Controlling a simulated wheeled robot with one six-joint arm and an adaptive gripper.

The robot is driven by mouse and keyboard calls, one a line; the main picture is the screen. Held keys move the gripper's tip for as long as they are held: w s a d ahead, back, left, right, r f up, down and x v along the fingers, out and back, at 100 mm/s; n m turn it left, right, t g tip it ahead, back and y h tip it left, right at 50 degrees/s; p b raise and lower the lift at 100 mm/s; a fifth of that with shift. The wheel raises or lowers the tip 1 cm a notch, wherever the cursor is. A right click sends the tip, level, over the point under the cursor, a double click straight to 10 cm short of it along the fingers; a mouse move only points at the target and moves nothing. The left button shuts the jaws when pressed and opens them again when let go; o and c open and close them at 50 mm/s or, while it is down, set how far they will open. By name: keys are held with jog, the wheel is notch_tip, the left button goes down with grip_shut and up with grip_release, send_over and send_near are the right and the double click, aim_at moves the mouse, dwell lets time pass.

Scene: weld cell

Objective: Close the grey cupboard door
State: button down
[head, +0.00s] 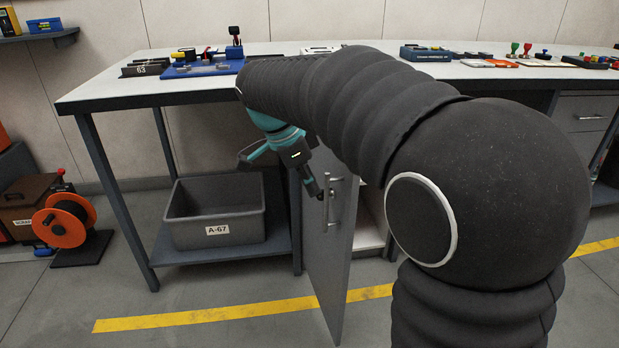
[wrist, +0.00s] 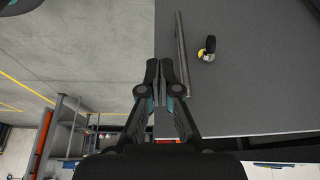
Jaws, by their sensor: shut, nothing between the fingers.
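The grey cupboard door (head: 325,260) stands open under the workbench, swung out toward me, with a vertical bar handle (head: 329,203) on its face. In the wrist view the door (wrist: 250,90) fills the right side, with the handle (wrist: 182,50) and a small round lock with a yellow mark (wrist: 207,50). My gripper (head: 317,192) is shut and empty, pointing down just left of the handle. In the wrist view its fingertips (wrist: 159,66) lie over the door's edge, beside the handle. I cannot tell whether they touch the door. My arm hides much of the cupboard opening.
The workbench top (head: 120,90) with tools runs above. A grey bin labelled A-67 (head: 215,212) sits on the lower shelf left of the door. An orange cable reel (head: 65,220) stands at far left. The floor in front, with a yellow line (head: 210,314), is clear.

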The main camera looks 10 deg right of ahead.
aim_at(338, 201)
jog(key=shift+w+d+f, duration=0.2)
jog(key=shift+d+f, duration=1.2)
jog(key=shift+d, duration=0.15)
jog(key=shift+w+d+f, duration=0.2)
jog(key=shift+d+f, duration=1.15)
jog(key=shift+d, duration=0.2)
jog(key=shift+a, duration=0.1)
